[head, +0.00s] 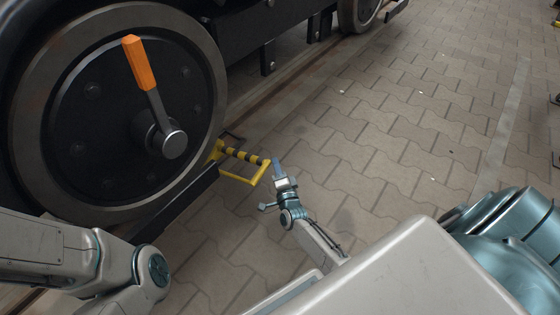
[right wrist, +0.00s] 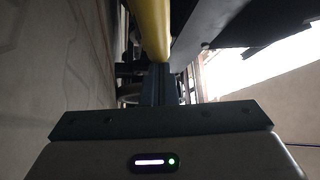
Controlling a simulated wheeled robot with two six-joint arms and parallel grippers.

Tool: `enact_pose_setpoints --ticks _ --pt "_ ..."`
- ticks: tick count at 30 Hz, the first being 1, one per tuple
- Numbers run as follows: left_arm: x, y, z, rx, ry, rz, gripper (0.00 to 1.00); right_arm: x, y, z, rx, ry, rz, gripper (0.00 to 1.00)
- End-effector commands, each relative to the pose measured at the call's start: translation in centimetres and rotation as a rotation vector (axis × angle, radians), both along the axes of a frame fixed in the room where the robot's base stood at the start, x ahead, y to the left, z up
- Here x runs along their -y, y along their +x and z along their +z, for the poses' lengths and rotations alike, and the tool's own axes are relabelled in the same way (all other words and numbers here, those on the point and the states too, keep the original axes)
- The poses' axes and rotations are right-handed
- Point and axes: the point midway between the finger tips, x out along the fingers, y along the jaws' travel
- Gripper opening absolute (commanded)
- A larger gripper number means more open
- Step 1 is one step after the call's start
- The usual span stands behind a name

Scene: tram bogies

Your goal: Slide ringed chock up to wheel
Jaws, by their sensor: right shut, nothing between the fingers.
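The large dark wheel (head: 75,130) with a steel rim fills the left of the head view and stands on the rail. A yellow frame with a black-and-yellow striped bar (head: 243,155), which looks like the chock, lies on the ground just right of the wheel's foot. I cannot tell a ring on it or whether it touches the wheel. My right gripper (head: 278,170) is shut and empty, its tip close to the frame's right end. In the right wrist view a yellow bar (right wrist: 150,28) runs just beyond the shut fingers (right wrist: 158,85); contact is unclear. My left gripper is out of view.
An orange-handled lever (head: 139,63) sticks up from the wheel hub. A dark bar (head: 180,200) runs low in front of the wheel. The dark bogie frame (head: 270,30) and a second wheel (head: 358,12) stand behind. Paving (head: 400,130) to the right is clear.

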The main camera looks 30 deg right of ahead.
Motion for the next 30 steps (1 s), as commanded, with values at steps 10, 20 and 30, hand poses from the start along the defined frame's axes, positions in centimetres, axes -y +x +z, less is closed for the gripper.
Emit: enact_pose_setpoints --ticks 10,20,30 --pt "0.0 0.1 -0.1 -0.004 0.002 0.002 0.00 -0.6 0.0 -0.3 -0.006 0.005 0.005 0.00" --pt "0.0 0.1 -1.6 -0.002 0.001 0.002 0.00 2.8 1.4 -0.5 -0.004 -0.001 0.004 0.00" --pt "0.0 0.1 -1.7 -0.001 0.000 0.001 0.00 9.3 4.0 1.0 -0.004 -0.001 0.001 0.00"
